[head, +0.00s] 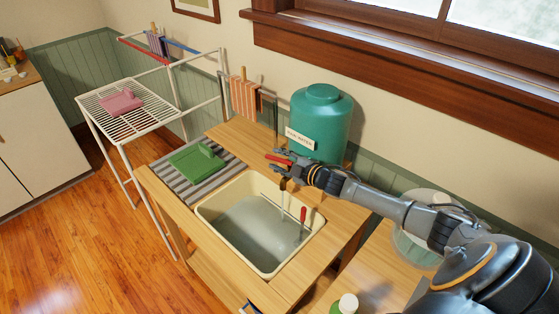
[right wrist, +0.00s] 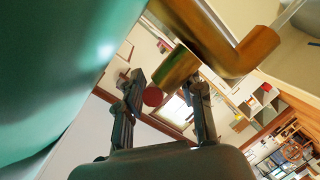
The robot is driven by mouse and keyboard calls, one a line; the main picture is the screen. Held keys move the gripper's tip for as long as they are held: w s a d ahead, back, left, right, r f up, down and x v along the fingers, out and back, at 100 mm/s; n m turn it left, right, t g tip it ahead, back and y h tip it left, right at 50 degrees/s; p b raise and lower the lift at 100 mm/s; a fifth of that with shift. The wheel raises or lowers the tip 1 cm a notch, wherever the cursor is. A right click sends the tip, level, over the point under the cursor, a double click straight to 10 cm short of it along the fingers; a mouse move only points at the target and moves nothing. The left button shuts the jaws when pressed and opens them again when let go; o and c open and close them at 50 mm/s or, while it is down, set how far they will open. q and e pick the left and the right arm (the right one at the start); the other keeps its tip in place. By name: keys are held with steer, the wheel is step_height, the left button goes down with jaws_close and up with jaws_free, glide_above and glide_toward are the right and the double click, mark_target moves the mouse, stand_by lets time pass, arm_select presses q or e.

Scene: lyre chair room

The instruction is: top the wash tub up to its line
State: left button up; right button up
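The cream wash tub (head: 207,215) is set in the wooden bench and holds greyish water (head: 250,222). A thin rod with a red top (head: 303,214) stands in it; I cannot make out the fill line. The green rain water barrel (head: 318,115) stands behind the tub. Its brass tap (right wrist: 180,68) has a red handle (right wrist: 152,96). A thin pale streak (right wrist: 290,12) at the spout looks like running water. My right gripper (head: 273,161) is at the tap, its fingers (right wrist: 166,112) apart around the red handle; firm contact cannot be seen. My left gripper is not in view.
A green item (head: 195,162) lies on a striped mat (head: 203,183) left of the tub. A white drying rack (head: 130,108) with a pink item (head: 121,102) stands further left. A glass container (head: 410,245) is behind my right arm. Open floor lies at left.

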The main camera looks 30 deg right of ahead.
steer(key=v, duration=1.2)
stand_by(6.8)
